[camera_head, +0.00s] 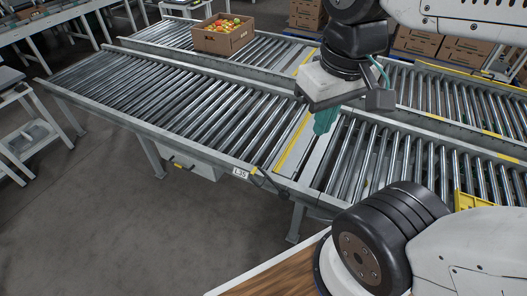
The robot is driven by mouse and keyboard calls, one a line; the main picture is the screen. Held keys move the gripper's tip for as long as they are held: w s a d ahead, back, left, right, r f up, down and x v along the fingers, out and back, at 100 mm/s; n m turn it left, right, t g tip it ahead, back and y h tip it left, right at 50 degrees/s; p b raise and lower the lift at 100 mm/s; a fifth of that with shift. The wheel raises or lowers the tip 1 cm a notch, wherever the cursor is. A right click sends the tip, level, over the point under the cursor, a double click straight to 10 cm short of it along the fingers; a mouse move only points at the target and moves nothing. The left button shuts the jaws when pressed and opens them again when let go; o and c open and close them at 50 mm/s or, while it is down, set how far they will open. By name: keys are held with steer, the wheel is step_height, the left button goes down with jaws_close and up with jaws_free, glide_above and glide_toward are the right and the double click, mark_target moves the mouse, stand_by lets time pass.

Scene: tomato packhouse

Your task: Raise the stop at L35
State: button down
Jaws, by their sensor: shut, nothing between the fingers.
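The L35 label (240,174) is a white plate on the near side rail of the front roller conveyor. Just right of it is a small yellow tab (254,169) with a dark lever-like part (272,184) on the rail. Beside these, a flat grey crosspiece with a yellow stripe (292,145) runs across the rollers. It looks low, but I cannot tell its exact height. My gripper (324,122) points down over the conveyor, right of the stripe. Its teal fingers are shut and empty, and appear apart from the lever.
A cardboard box of tomatoes (224,35) sits on the rear conveyor (165,36). A yellow crate (470,201) stands at the right, partly hidden by my arm. A wooden surface (275,280) is at the bottom. The floor (110,215) at front left is clear.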

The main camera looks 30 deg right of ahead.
steer(key=shift+w+d, duration=0.25)
steer(key=shift+d, duration=0.05)
steer(key=shift+w, duration=0.1)
steer(key=w+a+f+n+g, duration=0.1)
steer(key=w+f, duration=0.2)
steer(key=w, duration=0.5)
steer(key=w+f+n+h, duration=0.1)
steer(key=w+f, duration=0.2)
steer(key=w, duration=0.5)
steer(key=w+a+f+n+g, duration=0.1)
steer(key=w+f, duration=0.3)
steer(key=w, duration=0.4)
steer(key=w+a+f+n, duration=0.1)
steer(key=w+f, duration=0.2)
steer(key=f, duration=0.6)
steer(key=w+a+f+n+g, duration=0.1)
steer(key=w+f, duration=0.3)
steer(key=f, duration=0.5)
steer(key=w+a+f+n, duration=0.1)
steer(key=w+f, duration=0.3)
steer(key=f, duration=0.6)
steer(key=shift+w+n+h, duration=0.15)
steer(key=shift+n+h, duration=0.15)
steer(key=shift+n, duration=0.2)
